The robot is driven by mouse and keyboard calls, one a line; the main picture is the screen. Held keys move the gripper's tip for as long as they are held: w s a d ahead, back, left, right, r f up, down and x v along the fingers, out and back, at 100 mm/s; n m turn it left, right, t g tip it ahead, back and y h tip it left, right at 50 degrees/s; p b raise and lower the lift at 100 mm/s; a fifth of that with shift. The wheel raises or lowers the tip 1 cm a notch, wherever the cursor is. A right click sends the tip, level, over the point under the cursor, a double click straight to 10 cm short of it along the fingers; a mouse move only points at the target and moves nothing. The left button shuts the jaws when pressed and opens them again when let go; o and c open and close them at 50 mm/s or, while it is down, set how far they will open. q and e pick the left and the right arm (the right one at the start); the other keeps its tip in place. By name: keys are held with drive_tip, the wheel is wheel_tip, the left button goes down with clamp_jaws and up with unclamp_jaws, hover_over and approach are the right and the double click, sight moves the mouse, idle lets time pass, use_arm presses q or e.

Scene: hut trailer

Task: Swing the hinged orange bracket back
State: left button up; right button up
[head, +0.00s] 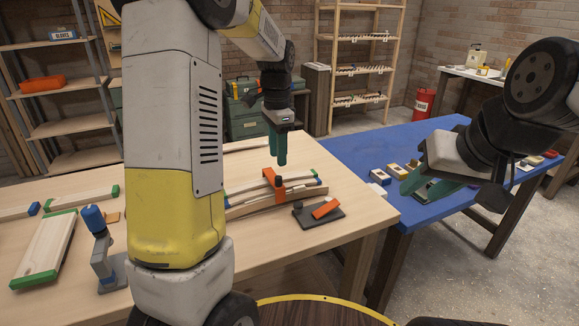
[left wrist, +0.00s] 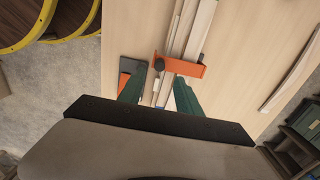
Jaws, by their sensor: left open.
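The orange bracket (head: 279,191) lies across a bundle of pale wooden slats (head: 245,199) on the wooden table. In the left wrist view the bracket (left wrist: 183,67) crosses the slats, with a dark round knob (left wrist: 159,64) at its left end. My left gripper (head: 281,160) points down above the bracket, apart from it. In the left wrist view its green fingers (left wrist: 158,97) are spread with nothing gripped between them. My right gripper (head: 425,187) hangs over the blue table at the right, its green fingers apart.
A dark plate with an orange piece (head: 325,209) lies right of the slats. A grey and blue device (head: 102,250) and green-ended boards (head: 48,250) are at left. The blue table (head: 350,153) holds several small blocks. Bare wood lies in front of the bundle.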

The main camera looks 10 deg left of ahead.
sight(279, 177)
use_arm(q)
wheel_tip(279, 177, down, 8)
drive_tip(key=shift+r, duration=0.25)
clamp_jaws()
idle(1.5)
